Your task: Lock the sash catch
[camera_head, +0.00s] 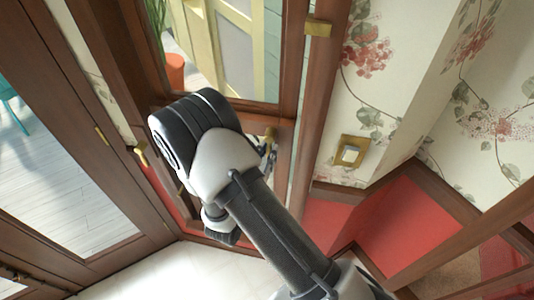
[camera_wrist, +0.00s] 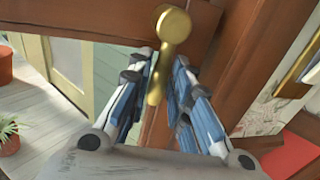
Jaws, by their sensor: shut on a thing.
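The brass sash catch (camera_wrist: 173,25) is on the brown wooden frame, with a round boss at the top and a lever hanging down from it. In the wrist view my gripper (camera_wrist: 160,72) has its blue-padded fingers on both sides of the lever, shut on it. In the head view the brass catch (camera_head: 270,133) shows only in part beside my gripper (camera_head: 266,150). My arm hides much of the frame around it. The lever points down and slightly left in the wrist view.
A second brass handle (camera_head: 141,154) is on the frame to the left. A glazed wooden door (camera_head: 85,258) fills the left side. A brass wall switch (camera_head: 349,154) is on the floral wall. Red panels (camera_head: 405,215) lie low at right. Pale floor (camera_head: 180,275) is clear in front.

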